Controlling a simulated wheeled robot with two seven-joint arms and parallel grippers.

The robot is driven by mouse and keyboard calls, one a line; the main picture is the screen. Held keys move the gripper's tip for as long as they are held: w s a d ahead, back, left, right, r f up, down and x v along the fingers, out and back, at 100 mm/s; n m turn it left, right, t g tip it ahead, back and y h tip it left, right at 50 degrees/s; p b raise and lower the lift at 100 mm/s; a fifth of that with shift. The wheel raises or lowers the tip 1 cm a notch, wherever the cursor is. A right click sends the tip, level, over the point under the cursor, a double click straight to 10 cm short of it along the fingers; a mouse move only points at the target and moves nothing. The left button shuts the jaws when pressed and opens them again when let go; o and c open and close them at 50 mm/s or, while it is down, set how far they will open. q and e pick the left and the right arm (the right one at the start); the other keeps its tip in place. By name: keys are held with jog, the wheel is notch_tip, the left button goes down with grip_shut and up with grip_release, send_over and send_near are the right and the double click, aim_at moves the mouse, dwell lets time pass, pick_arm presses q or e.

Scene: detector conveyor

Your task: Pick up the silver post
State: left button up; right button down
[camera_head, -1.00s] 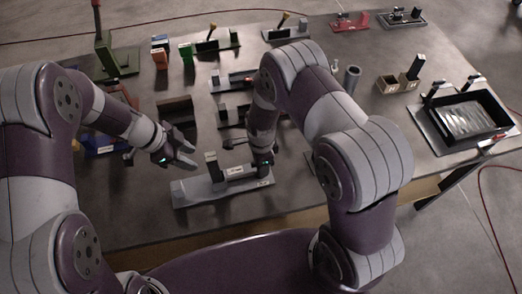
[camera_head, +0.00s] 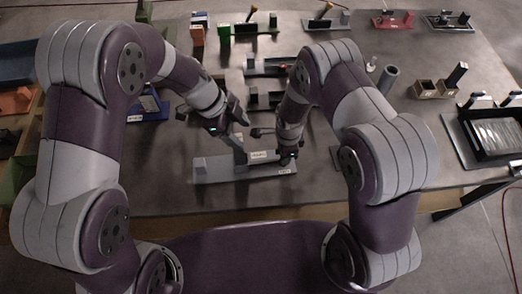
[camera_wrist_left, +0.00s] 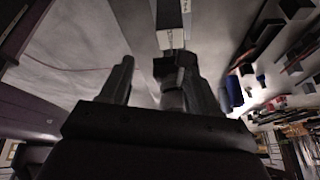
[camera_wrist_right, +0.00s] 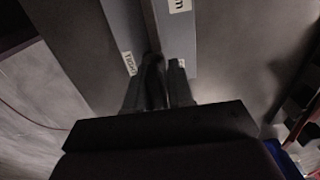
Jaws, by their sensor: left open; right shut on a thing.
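The silver post (camera_head: 239,154) stands upright on a long grey fixture base (camera_head: 215,170) near the front of the table. My left gripper (camera_head: 232,120) is open, just above the post and close to it; I cannot tell whether they touch. In the left wrist view a grey piece (camera_wrist_left: 170,75), probably the post, shows between the spread fingers. My right gripper (camera_head: 288,154) is low at the right end of the fixture, shut on a part of it. In the right wrist view the fingers (camera_wrist_right: 157,80) are close together against the labelled grey fixture, and hide what they hold.
A black tray (camera_head: 487,130) is at the right edge. Several dark holders stand behind the fixture.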

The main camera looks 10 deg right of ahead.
aim_at(238, 137)
pick_arm(q)
notch_tip(238, 137, up, 5)
jog(key=n+y, duration=0.1)
jog(key=y, duration=0.1)
jog(key=n+y, duration=0.1)
jog(key=y, duration=0.1)
jog(key=shift+w+d+f+t+y, duration=0.1)
jog(key=shift+w+t+y, duration=0.05)
jog(key=shift+t+y, duration=0.25)
jog(key=shift+a+f+n, duration=0.1)
jog(key=shift+a+n, duration=0.25)
jog(key=shift+n, duration=0.55)
jog(key=f, duration=0.8)
jog(key=w+f, duration=0.1)
jog(key=f, duration=0.3)
jog(key=shift+d, duration=0.1)
grip_shut()
